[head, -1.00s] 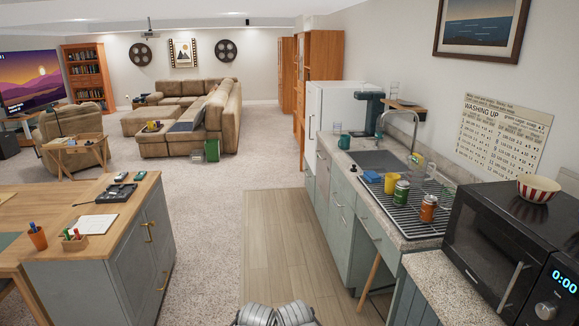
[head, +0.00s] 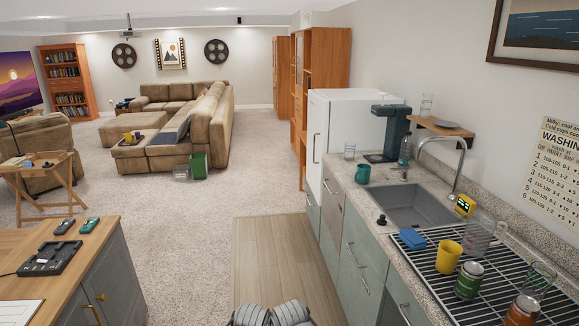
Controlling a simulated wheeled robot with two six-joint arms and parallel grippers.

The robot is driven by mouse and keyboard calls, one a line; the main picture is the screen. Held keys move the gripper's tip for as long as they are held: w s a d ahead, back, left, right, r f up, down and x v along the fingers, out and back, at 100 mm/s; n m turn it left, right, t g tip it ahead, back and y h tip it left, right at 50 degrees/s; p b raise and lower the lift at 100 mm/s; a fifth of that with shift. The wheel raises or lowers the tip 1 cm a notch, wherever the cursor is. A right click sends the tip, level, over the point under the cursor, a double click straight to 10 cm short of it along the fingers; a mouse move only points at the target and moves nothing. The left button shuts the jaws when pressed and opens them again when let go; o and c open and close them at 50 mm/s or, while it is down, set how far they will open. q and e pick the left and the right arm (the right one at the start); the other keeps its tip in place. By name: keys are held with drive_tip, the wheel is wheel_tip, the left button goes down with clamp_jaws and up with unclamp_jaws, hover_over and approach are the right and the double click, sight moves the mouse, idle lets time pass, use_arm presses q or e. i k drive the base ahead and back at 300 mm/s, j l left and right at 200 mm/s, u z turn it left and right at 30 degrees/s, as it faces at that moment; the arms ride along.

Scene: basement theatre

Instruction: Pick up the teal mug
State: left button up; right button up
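A teal mug (head: 362,173) stands upright on the kitchen counter (head: 349,192), at the far end, left of the sink (head: 408,206) and in front of the dark coffee machine (head: 391,134). A clear glass (head: 350,151) stands just behind it. Neither gripper is in view. Only a grey, rounded part of my own body shows at the bottom middle.
A yellow cup (head: 448,257), a blue sponge (head: 412,239), cans and glassware stand on or by the drying rack (head: 430,284) at right. A desk cabinet (head: 105,285) stands at left. The wood floor (head: 280,250) between is clear.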

sight(363, 175)
drive_tip(key=i+z, duration=0.1)
drive_tip(key=i, duration=0.85)
drive_tip(key=i+j+z, duration=0.1)
drive_tip(key=i, duration=0.8)
drive_tip(key=i+j+z, duration=0.2)
drive_tip(key=i, duration=0.25)
drive_tip(key=i+j+z, duration=0.2)
drive_tip(key=i, duration=0.25)
drive_tip(key=i+j, duration=0.3)
drive_tip(key=j, duration=0.2)
